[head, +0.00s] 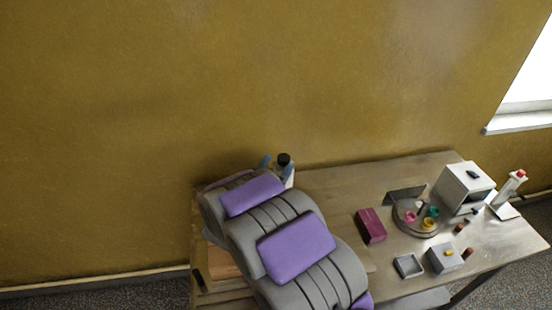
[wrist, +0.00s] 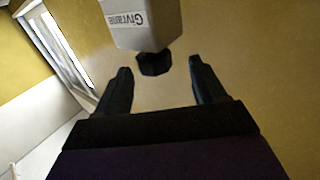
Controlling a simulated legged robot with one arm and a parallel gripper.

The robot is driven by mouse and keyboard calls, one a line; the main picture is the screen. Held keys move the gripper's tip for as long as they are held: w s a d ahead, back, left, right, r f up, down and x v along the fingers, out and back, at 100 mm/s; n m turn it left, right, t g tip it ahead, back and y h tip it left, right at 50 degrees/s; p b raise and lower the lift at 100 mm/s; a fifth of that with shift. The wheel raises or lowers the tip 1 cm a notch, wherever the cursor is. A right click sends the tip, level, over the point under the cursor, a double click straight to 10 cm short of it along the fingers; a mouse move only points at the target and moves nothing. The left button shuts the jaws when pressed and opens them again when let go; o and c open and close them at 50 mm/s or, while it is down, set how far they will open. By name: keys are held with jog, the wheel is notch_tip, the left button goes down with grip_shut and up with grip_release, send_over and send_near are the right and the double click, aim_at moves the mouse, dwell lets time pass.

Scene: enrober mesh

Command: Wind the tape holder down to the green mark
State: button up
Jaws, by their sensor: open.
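In the wrist view a pale grey box-shaped body (wrist: 142,22) with upside-down lettering comes in from the top edge. A dark faceted knob (wrist: 154,64) sits on its end. My gripper (wrist: 160,68) is open, one black finger on each side of the knob, with gaps showing on both sides. I cannot tell how deep the knob lies between the fingertips. In the head view a black knob (head: 283,158) tops a white body (head: 289,178) behind my arm, apparently the same device. My arm hides its lower part and my gripper there. I see no tape holder or green mark I can identify.
The wooden table (head: 330,190) stands against a yellow wall (head: 250,80). On its right are a magenta box (head: 370,226), a round tray (head: 405,228) with coloured cups, a small grey tray (head: 408,265), a grey box (head: 445,259), a white machine (head: 462,187) and a red-topped stand (head: 509,191).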

aim_at(289, 160)
jog(key=d, duration=0.1)
jog(key=w+d, duration=0.2)
jog(key=d, duration=0.1)
jog(key=shift+w+r, duration=0.25)
jog(key=shift+w, duration=0.25)
jog(key=shift+w+a, duration=0.15)
jog(key=shift+a, duration=0.3)
jog(key=shift+w+a+f, duration=0.15)
jog(key=shift+a, duration=0.5)
jog(key=shift+w+a+f, duration=0.15)
jog(key=shift+a, duration=0.45)
jog(key=shift+d+r, duration=0.1)
jog(key=shift+d, duration=0.15)
jog(key=shift+s+d, duration=0.1)
jog(key=shift+d, duration=0.35)
jog(key=shift+c, duration=0.8)
jog(key=shift+d+r, duration=0.1)
jog(key=shift+d, duration=0.3)
jog(key=shift+c, duration=1.4)
jog(key=shift+a, duration=0.4)
jog(key=c, duration=0.3)
jog(key=shift+c, duration=1)
jog(key=shift+m+g+h+p, duration=0.3)
jog(key=shift+m+h+p, duration=0.2)
jog(key=shift+h+p, duration=0.5)
